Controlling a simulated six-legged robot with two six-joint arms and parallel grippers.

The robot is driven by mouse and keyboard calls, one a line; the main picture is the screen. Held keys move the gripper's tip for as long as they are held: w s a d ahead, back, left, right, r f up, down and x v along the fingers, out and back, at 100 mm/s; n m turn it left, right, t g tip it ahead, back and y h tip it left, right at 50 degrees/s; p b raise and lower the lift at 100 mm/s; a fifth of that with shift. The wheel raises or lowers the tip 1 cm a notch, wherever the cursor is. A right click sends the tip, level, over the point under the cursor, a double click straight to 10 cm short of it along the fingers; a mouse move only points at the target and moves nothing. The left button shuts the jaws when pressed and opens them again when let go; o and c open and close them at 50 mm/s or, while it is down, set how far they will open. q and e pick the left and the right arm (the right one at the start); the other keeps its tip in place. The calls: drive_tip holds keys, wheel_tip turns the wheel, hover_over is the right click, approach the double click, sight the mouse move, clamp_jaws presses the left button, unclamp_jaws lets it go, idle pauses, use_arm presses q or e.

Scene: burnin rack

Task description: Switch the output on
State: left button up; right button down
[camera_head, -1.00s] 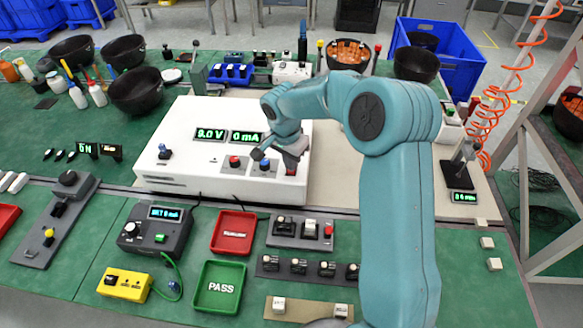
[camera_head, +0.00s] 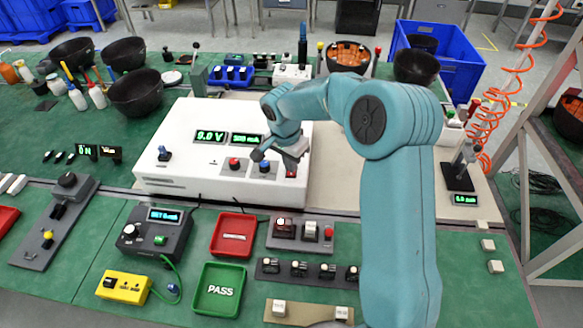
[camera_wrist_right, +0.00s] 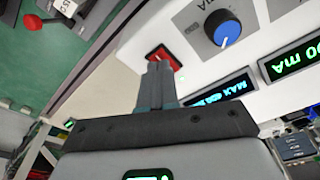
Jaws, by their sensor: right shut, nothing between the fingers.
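The white power supply (camera_head: 215,180) stands on the bench. Its displays read 9.0 V (camera_head: 210,136) and a mA value ending in 00 (camera_head: 246,140). A red rocker switch (camera_wrist_right: 176,62) in a dark frame sits on its panel beside a blue knob (camera_wrist_right: 222,28). My right gripper (camera_head: 291,163) is at the right end of the panel. In the right wrist view its shut, empty fingers (camera_wrist_right: 157,66) overlap the switch and hide part of it; whether they touch it I cannot tell. My left gripper is not in view.
A red tray (camera_head: 233,234), a green PASS tray (camera_head: 218,290) and a dark control box (camera_head: 155,235) stand in front. A panel with switches (camera_head: 302,234) lies beside the trays. Black bowls (camera_head: 135,92) are at the back left.

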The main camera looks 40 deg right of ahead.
wheel_tip(320, 180, up, 6)
drive_tip(key=p, duration=0.3)
drive_tip(key=shift+f, duration=0.1)
idle(0.3)
idle(0.3)
